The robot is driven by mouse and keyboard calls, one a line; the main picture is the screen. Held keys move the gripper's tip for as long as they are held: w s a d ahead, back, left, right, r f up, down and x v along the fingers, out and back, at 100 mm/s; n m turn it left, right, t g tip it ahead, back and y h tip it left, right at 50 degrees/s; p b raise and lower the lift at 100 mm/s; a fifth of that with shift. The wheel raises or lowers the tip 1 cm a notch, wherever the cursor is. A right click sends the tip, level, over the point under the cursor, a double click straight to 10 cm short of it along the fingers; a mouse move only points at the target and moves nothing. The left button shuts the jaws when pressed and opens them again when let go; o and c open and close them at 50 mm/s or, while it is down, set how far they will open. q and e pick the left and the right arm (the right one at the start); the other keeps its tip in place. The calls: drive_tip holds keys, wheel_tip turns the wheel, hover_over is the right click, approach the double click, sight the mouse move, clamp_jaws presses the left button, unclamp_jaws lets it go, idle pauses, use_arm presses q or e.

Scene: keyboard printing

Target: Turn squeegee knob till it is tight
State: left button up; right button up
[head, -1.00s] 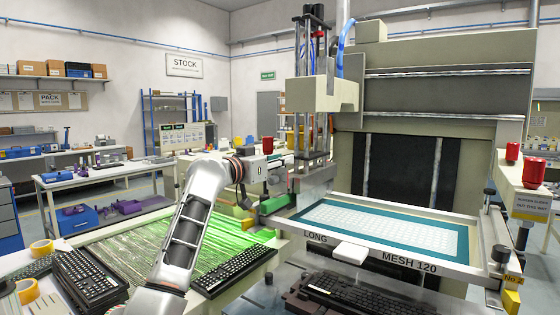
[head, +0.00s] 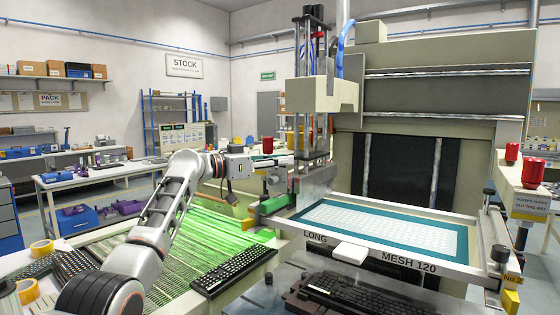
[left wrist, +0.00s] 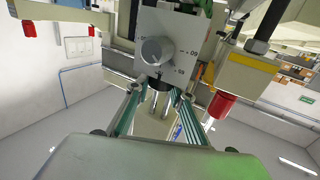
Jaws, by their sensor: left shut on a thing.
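My left gripper (head: 286,160) reaches in from the left to the squeegee head (head: 316,186) of the press. My right gripper is not in view.
The teal-framed screen (head: 372,228) lies right of the squeegee head. Below my left arm is a green-lit slatted bed (head: 205,235) with a keyboard (head: 233,270) on it. A second keyboard (head: 360,297) lies in front of the screen. Red caps (head: 533,171) stand at the right.

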use_arm(q)
drive_tip(key=shift+g, duration=0.3)
drive_tip(key=o, duration=1.1)
drive_tip(key=shift+o, duration=0.2)
drive_tip(key=v, duration=1.2)
drive_tip(key=shift+f, duration=0.2)
